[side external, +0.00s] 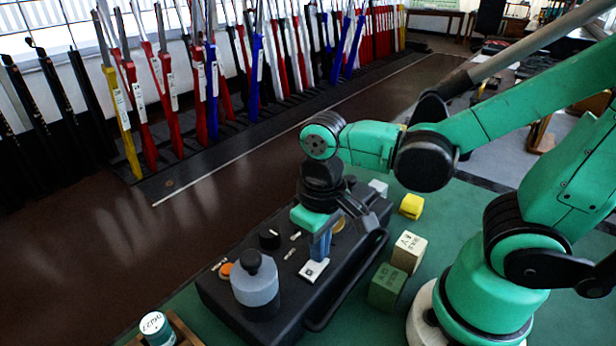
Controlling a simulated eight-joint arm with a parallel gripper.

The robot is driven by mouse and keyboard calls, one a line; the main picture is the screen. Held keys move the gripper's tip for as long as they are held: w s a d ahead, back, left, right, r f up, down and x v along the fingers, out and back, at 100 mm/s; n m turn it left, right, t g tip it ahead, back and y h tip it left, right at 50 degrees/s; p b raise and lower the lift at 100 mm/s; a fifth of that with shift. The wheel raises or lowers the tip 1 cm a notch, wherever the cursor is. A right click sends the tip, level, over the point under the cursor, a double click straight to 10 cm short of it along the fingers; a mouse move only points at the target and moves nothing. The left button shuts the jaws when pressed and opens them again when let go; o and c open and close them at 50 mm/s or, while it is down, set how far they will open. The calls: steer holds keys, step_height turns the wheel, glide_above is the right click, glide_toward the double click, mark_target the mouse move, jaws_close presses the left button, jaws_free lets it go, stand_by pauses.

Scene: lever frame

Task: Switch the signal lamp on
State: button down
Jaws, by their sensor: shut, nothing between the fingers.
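A long dark control box (225,290) stands on the green mat, with several controls on its top. My gripper (318,257) points down over the box, its fingers shut and empty. The fingertips are at or just above a small white switch plate (312,270); I cannot tell whether they touch it. A yellowish round part (338,225) is partly hidden behind my gripper.
A labelled can (157,329) sits at bottom left.

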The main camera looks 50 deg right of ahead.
steer(key=shift+f, duration=0.35)
steer(key=shift+r, duration=3.5)
steer(key=w+d+t, duration=0.2)
steer(key=t, duration=0.1)
steer(key=w+d+t, duration=0.3)
steer(key=t, duration=0.1)
steer(key=shift+w, duration=0.15)
steer(key=shift+a, duration=0.1)
